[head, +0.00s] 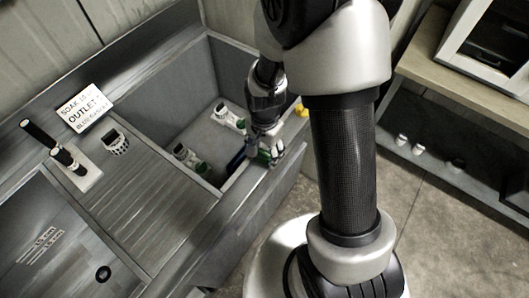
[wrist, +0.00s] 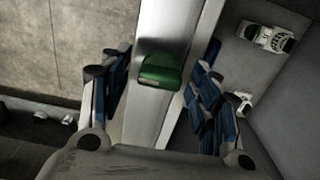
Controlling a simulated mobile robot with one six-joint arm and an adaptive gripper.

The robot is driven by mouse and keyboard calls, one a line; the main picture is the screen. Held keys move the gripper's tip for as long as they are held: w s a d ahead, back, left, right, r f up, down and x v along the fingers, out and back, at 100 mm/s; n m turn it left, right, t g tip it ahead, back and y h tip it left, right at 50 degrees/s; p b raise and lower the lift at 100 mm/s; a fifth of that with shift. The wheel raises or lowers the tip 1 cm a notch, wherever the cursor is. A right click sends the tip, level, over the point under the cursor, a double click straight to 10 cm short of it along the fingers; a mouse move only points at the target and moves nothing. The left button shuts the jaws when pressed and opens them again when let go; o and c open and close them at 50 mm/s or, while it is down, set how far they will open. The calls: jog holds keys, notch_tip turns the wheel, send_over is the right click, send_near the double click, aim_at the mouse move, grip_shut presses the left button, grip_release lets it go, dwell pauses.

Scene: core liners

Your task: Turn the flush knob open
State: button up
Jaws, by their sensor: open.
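A green knob (wrist: 163,72) sits on the grey metal rim (wrist: 192,50) of the sink in the wrist view. I take it for the flush knob, but no label on it is readable. My gripper (wrist: 160,98) is open, with its blue-padded fingers on either side of the rim and the knob between them, nearer the far end of the fingers. No clear contact with the knob shows. In the head view my gripper (head: 262,152) reaches down at the sink's front rim, and a bit of green (head: 264,157) shows there, partly hidden by the fingers.
Two white-and-green fittings (head: 230,118) (head: 186,156) are inside the deep grey basin (head: 185,85). A yellow knob (head: 302,110) is on the rim beyond my gripper. A sign reading OUTLET (head: 84,107) stands behind the ribbed drainboard (head: 140,200). Open floor (head: 440,220) lies right.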

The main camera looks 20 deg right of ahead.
jog(key=shift+f, duration=0.1)
jog(key=shift+c, duration=0.2)
jog(key=c, duration=1)
jog(key=shift+n, duration=0.4)
jog(key=n, duration=0.3)
jog(key=shift+n, duration=0.3)
jog(key=n, duration=0.4)
jog(key=shift+n+p, duration=0.3)
jog(key=shift+p, duration=0.05)
jog(key=n, duration=0.8)
jog(key=shift+n, duration=0.6)
